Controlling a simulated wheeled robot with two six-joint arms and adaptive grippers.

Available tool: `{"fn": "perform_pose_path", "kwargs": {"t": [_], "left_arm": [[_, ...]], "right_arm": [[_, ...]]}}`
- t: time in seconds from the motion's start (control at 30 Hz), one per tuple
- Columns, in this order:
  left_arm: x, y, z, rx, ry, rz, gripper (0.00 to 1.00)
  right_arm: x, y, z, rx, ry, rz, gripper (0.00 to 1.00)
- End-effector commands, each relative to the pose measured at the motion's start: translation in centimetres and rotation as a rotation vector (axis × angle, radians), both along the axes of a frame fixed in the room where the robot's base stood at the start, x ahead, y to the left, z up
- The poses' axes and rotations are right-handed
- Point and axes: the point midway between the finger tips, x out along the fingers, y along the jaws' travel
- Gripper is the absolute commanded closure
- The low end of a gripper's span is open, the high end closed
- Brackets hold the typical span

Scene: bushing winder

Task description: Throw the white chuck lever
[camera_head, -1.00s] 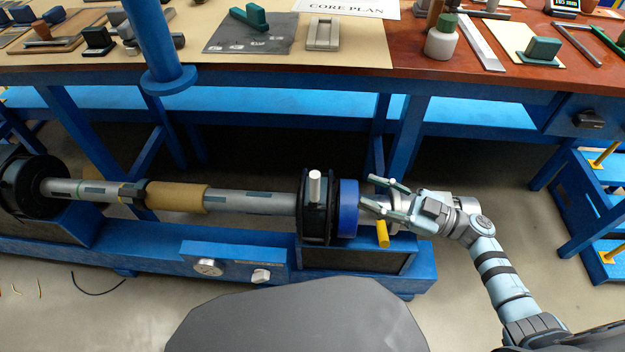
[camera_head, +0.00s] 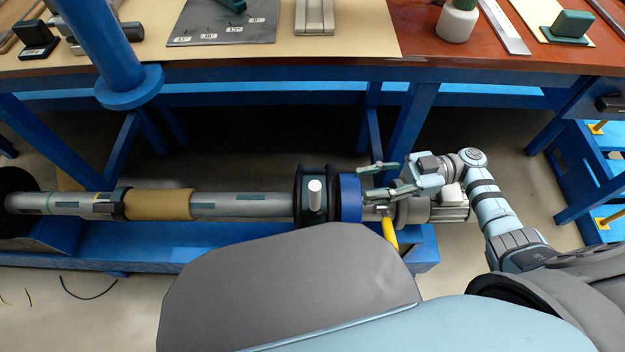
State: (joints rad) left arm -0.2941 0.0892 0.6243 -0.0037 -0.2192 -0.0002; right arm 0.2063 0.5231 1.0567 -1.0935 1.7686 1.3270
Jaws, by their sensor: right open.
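The white chuck lever (camera_head: 315,196) is a short pale peg standing out from the black chuck (camera_head: 309,222) at the right end of the winder shaft. A blue ring (camera_head: 348,198) sits just right of the chuck. My right gripper (camera_head: 370,181) is open and empty, its fingers pointing left beside the blue ring. It is to the right of the lever and apart from it. Whether a finger touches the ring cannot be told. My left gripper is not in view.
The shaft (camera_head: 240,205) carries a tan sleeve (camera_head: 158,204) and runs left. A yellow handle (camera_head: 389,234) is just below my right gripper. A blue post (camera_head: 108,50) and a bench (camera_head: 350,35) with tools stand behind. My grey body covers the lower middle.

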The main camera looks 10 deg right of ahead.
Motion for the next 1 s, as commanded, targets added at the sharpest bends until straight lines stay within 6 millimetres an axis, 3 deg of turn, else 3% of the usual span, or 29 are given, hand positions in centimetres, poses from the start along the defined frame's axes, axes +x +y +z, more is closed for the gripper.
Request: {"fn": "perform_pose_path", "kwargs": {"t": [0.2,0.4,0.53,0.77,1.0], "left_arm": [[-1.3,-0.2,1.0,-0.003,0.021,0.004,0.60],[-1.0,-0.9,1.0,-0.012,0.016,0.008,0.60],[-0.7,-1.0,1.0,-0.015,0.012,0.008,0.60],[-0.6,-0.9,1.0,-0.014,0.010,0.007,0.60],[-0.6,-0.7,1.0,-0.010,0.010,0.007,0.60]], "right_arm": [[0.4,6.5,0.4,0.006,-0.004,0.005,0.59],[0.6,10.8,0.1,0.003,-0.003,0.002,0.59],[0.7,11.9,0.1,0.002,-0.002,-0.001,0.59],[0.7,12.0,0.1,0.000,-0.002,-0.002,0.59],[0.7,11.9,0.1,0.001,-0.002,-0.002,0.98]]}}
